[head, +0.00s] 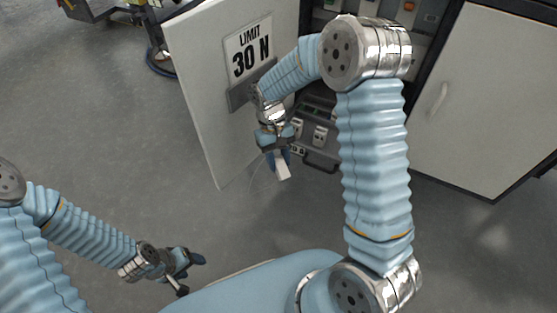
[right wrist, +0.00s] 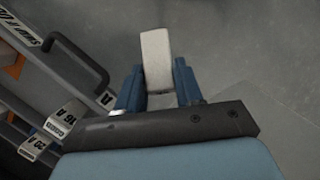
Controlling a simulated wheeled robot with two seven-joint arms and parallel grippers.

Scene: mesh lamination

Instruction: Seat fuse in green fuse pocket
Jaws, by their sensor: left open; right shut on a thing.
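A white block-shaped fuse (head: 283,171) is held in my right gripper (head: 279,155), in front of the open cabinet. In the right wrist view the fuse (right wrist: 156,58) stands out beyond the two blue fingers of my right gripper (right wrist: 157,88), which are shut on it. It is apart from the cabinet, with bare floor behind it. My left gripper (head: 188,262) is open and empty, low at the left near my base.
The cabinet's left door (head: 205,95) stands open with a "LIMIT 30 N" sign (head: 248,50). The right door (head: 490,85) has a handle. A dark handle (right wrist: 78,60) and labels "16 A" (right wrist: 65,119) and "20 A" (right wrist: 40,146) are beside my right gripper. Grey floor is free.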

